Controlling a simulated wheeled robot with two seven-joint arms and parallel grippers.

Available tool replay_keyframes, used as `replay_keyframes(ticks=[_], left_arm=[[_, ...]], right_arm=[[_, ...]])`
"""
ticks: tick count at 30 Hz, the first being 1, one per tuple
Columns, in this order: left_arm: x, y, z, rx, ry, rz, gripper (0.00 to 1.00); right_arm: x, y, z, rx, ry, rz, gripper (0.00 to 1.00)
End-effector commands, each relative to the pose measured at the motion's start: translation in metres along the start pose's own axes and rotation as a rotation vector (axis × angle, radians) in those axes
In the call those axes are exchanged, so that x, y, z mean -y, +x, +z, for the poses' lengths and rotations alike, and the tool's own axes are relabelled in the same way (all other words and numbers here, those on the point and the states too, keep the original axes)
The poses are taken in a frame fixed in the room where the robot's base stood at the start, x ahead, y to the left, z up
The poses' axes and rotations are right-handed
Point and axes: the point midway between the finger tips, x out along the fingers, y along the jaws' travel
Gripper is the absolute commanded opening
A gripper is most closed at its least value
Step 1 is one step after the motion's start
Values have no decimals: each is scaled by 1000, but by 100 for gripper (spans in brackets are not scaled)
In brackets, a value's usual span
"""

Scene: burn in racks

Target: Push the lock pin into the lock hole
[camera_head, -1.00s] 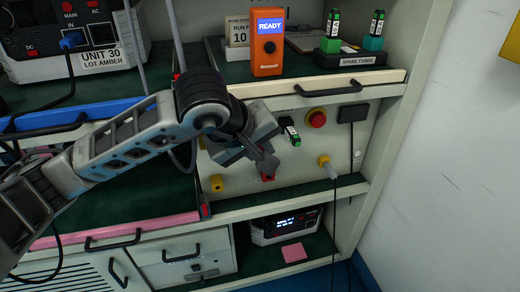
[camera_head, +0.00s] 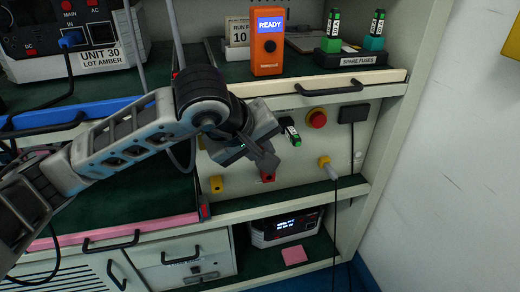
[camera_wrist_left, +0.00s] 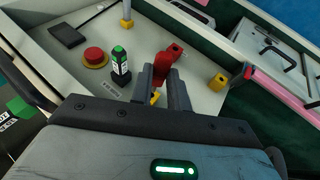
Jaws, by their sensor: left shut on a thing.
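My left gripper (camera_wrist_left: 161,84) is shut on a red piece (camera_wrist_left: 162,66), which appears to be the lock pin; it sticks up between the fingertips. In the head view the left gripper (camera_head: 268,163) is in front of the sloping cream panel and hides the pin. A small red block with a dark hole (camera_wrist_left: 174,51), apparently the lock hole, is just beyond the pin in the wrist view. It also shows just below the fingertips in the head view (camera_head: 268,177). Whether pin and block touch cannot be told. My right gripper is not in view.
A green-topped fuse (camera_wrist_left: 120,64) and a red stop button (camera_wrist_left: 96,57) stand on the panel beside the gripper. A yellow block (camera_wrist_left: 218,82) is on its other side. A yellow plug with a cable (camera_head: 325,164) is to the right. An orange meter (camera_head: 268,40) stands above.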

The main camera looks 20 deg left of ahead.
Motion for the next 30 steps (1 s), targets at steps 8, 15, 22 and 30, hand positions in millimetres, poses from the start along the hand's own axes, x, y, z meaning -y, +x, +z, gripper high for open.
replay_keyframes(ticks=[8, 15, 22, 30], left_arm=[[0, 0, 0, 0, 0, 1, 0], [0, 1, 0, -1, 1, 1, 0], [0, 0, 0, -1, 0, 0, 0], [0, 1, -1, -1, 0, 1, 0]], right_arm=[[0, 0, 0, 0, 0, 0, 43], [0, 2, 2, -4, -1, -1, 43], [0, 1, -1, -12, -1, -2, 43], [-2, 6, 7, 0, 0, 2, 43]])
